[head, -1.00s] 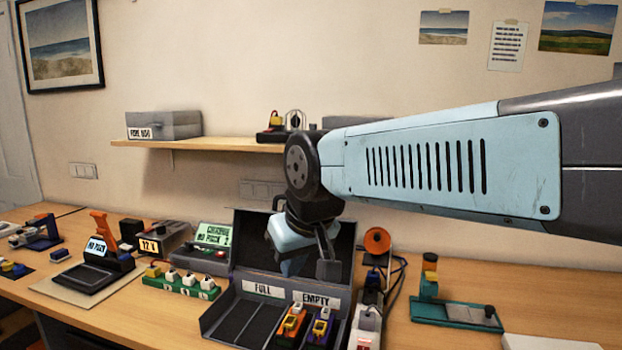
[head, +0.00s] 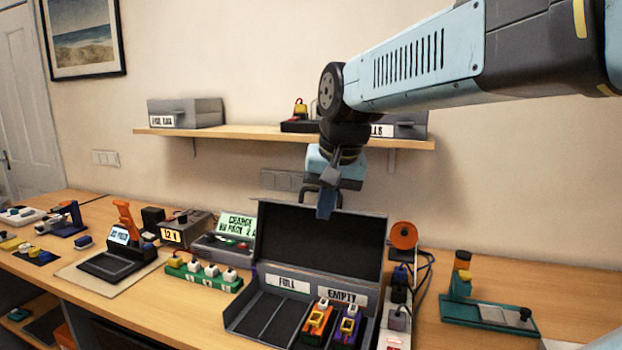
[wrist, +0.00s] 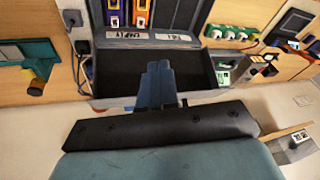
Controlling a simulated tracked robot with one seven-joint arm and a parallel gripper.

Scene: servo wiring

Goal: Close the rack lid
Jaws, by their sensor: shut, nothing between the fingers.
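The rack is a dark grey case in the head view, with its base tray (head: 232,312) on the bench and its lid (head: 322,243) standing open at the back, roughly upright. The tray has a side labelled FULL (head: 287,284), which is empty, and a side labelled EMPTY (head: 342,295), which holds an orange pack (head: 316,322) and a purple pack (head: 346,328). My gripper (head: 326,210) is shut and empty, pointing down at the lid's top edge. In the wrist view its fingers (wrist: 157,82) overlap the lid (wrist: 205,77); I cannot tell whether they touch it.
A shelf (head: 280,137) with boxes is on the wall behind my gripper. A green strip of white plugs (head: 205,273) and a charger (head: 225,240) stand left of the rack. An orange reel (head: 403,235) with cables and a teal fixture (head: 488,314) are on the right.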

